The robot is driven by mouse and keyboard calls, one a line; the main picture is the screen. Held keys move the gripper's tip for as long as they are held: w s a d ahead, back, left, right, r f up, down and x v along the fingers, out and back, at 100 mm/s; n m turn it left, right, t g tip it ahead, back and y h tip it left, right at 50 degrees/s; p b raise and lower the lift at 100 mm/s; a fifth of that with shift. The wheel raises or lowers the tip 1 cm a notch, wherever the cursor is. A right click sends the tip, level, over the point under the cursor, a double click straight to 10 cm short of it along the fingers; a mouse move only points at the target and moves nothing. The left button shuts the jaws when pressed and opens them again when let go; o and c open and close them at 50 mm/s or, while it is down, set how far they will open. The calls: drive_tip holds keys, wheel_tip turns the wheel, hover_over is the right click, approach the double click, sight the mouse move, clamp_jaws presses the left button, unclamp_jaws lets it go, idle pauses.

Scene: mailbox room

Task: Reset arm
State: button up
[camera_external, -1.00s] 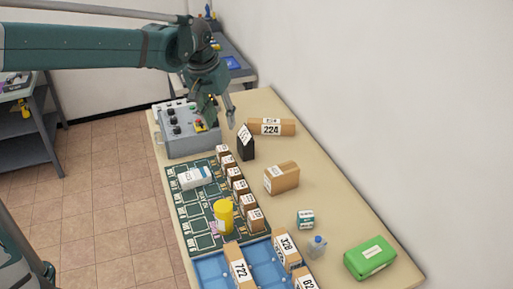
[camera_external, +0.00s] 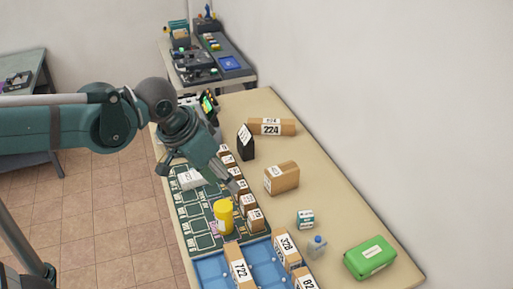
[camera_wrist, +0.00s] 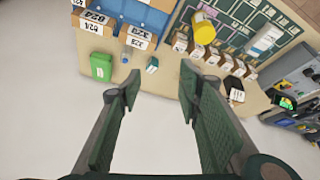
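My gripper (camera_external: 200,178) is over the far part of the dark green board (camera_external: 200,236) on the table. In the wrist view (camera_wrist: 160,76) its two fingers are spread wide, with nothing between them. The fingers partly cover the white package (camera_external: 190,179) on the board and the row of small brown boxes along its right edge. A yellow cylinder (camera_external: 223,217) stands on the board, nearer than the gripper; it also shows in the wrist view (camera_wrist: 204,29). I cannot tell the exact height of the fingers above the board.
A blue tray (camera_external: 212,272) with numbered boxes is at the near end. A green package (camera_external: 370,258), a blue-capped bottle (camera_external: 317,247), a small white-teal box (camera_external: 305,219), a brown box (camera_external: 281,178), box 224 (camera_external: 271,127) and a black package (camera_external: 245,142) stand to the right, near the wall.

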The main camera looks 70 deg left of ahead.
drive_tip(key=s+d+f+m+t+h, duration=0.1)
drive_tip(key=s+d+f+m, duration=0.3)
drive_tip(key=s+d, duration=0.6)
drive_tip(key=d+f+t, duration=0.1)
drive_tip(key=d+f, duration=0.1)
drive_tip(key=d, duration=0.2)
drive_tip(key=shift+b, duration=0.3)
idle(2.7)
